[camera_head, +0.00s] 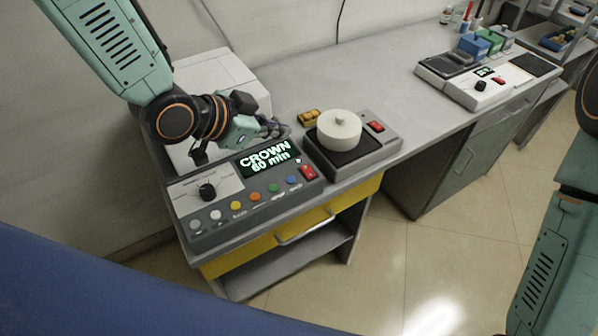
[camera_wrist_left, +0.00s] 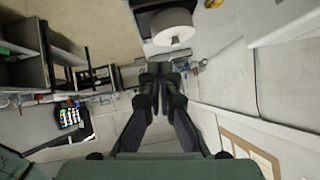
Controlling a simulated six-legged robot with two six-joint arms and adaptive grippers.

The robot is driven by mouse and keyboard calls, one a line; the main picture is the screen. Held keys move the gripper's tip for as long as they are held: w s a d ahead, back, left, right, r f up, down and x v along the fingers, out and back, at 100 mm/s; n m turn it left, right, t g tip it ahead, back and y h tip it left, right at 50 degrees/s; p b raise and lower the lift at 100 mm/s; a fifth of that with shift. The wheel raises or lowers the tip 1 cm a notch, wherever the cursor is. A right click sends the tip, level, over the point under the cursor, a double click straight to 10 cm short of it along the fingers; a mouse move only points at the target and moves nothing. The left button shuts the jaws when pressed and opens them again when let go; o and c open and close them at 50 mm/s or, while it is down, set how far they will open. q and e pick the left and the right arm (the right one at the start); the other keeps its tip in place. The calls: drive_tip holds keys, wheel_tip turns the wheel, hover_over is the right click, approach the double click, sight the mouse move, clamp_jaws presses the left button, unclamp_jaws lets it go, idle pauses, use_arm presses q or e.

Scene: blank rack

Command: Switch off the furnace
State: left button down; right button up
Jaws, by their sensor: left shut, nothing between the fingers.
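The furnace is a pale box (camera_head: 225,75) with a grey control panel (camera_head: 262,203) in front. Its display (camera_head: 268,158) is lit and reads "CROWN 60 min". A red rocker switch (camera_head: 308,172) sits at the display's right, with a small green mark beside it. A black knob (camera_head: 207,191) and a row of coloured buttons lie on the panel. My left gripper (camera_head: 284,130) is shut and empty, behind and above the display, apart from the switch. Its closed fingers also show in the left wrist view (camera_wrist_left: 161,76). My right gripper is out of view.
Right of the panel stands a grey device (camera_head: 385,149) with a white round block (camera_head: 339,124) and its own red switch (camera_head: 375,127). A small yellow object (camera_head: 309,117) lies behind it. Another device (camera_head: 483,92) stands farther right; bench between is clear.

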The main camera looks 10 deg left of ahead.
use_arm(q)
drive_tip(key=shift+s+a+f+g+b, duration=0.25)
drive_tip(key=shift+s+f+g+b, duration=0.3)
drive_tip(key=shift+s+f+g, duration=0.4)
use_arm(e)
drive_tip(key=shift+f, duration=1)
use_arm(q)
drive_tip(key=shift+w, duration=0.1)
drive_tip(key=b, duration=0.1)
hover_over(308, 171)
drive_tip(key=s+a, duration=0.1)
wheel_tip(308, 171, down, 7)
drive_tip(key=shift+a, duration=0.1)
wheel_tip(308, 171, down, 2)
drive_tip(key=shift+w+f+b, duration=0.1)
drive_tip(key=shift+f+b, duration=0.1)
drive_tip(key=shift+b, duration=0.15)
drive_tip(key=shift+w+a+f, duration=0.15)
drive_tip(key=shift+a+f, duration=0.05)
drive_tip(key=shift+f, duration=0.55)
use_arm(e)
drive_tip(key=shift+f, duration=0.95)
